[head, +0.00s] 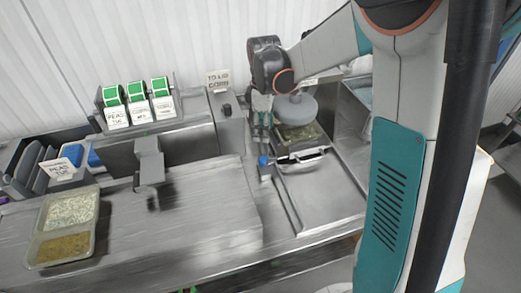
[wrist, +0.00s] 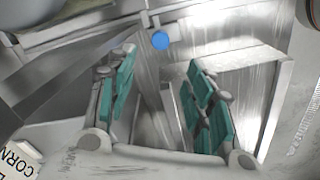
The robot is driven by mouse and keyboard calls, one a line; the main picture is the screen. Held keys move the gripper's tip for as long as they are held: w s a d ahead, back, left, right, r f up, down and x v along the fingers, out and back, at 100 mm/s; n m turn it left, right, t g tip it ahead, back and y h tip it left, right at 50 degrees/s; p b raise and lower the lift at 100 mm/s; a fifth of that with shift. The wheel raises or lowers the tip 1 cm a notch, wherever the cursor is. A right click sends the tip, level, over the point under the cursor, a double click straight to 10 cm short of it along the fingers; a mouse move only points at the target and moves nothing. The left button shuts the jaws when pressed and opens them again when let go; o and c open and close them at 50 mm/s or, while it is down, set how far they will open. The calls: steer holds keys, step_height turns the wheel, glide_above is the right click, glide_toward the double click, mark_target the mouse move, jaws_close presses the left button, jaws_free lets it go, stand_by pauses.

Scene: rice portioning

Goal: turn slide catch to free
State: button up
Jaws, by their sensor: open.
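The slide catch appears as a small blue round knob (head: 263,160) on the metal rail at the left of the slide. In the wrist view the blue knob (wrist: 160,40) sits just beyond my fingertips, roughly centred between them. My gripper (head: 262,122) is open and empty, with teal finger pads, above and slightly behind the knob. In the wrist view my gripper (wrist: 162,75) does not touch the knob. Whether the catch is turned cannot be told. The slide (head: 302,162) has a pale handle at its front.
A tray of rice and grain (head: 96,215) lies at the left on the steel counter (head: 190,235). The counter's middle is clear.

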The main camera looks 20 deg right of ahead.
mark_target(263, 159)
step_height(263, 159, down, 14)
steer(key=shift+r+b, duration=0.25)
steer(key=shift+b, duration=1)
steer(key=c, duration=1.1)
